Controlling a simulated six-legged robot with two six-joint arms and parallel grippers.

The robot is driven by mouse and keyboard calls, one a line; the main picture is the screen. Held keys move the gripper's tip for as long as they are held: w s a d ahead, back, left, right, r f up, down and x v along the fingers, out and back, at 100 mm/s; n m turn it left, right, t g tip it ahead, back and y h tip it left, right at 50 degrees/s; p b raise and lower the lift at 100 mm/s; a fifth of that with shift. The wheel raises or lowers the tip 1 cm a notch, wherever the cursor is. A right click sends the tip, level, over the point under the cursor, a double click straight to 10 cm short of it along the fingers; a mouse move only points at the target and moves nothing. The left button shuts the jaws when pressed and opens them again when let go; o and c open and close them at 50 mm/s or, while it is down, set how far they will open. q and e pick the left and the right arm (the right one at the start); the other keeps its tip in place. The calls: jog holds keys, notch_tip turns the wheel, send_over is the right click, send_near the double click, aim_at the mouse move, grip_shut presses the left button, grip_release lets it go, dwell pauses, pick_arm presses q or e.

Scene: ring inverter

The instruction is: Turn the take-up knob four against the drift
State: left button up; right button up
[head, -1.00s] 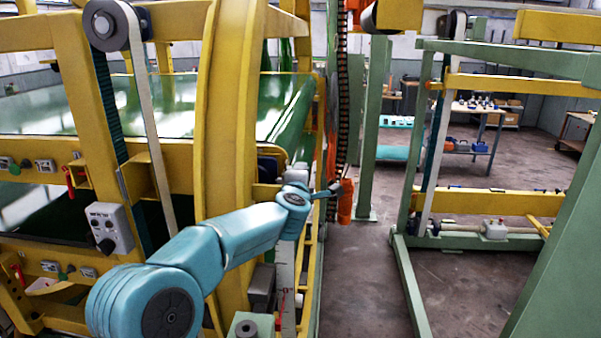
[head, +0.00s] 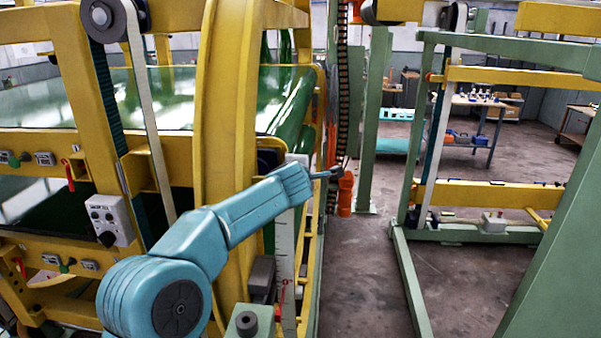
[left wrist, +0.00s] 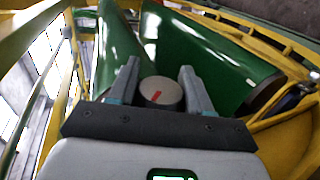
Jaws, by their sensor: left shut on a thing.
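A round grey knob (left wrist: 161,93) with a red mark on its face sits between the two fingers of my left gripper (left wrist: 160,72) in the left wrist view. The gripper is shut on it. In the head view my left gripper (head: 335,173) is at the end of the teal arm, beside the yellow frame, and the knob cannot be made out there. A white scale (head: 285,236) with a red pointer (head: 283,290) stands below the wrist. My right gripper is not in view.
A yellow machine frame (head: 225,120) with a green belt (head: 290,92) is close to the arm. A grey control box (head: 108,220) is at the left. An orange part (head: 346,195) and a cable chain (head: 342,90) are beside the gripper.

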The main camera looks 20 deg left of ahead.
pick_arm(q)
jog(key=o, duration=0.7)
jog(key=shift+o, duration=1.3)
jog(key=shift+w+a+f, duration=0.1)
jog(key=shift+w, duration=0.05)
jog(key=b+v, duration=0.4)
jog(key=v, duration=1.2)
jog(key=shift+s, duration=0.25)
jog(key=shift+w, duration=0.15)
jog(key=shift+c, duration=0.2)
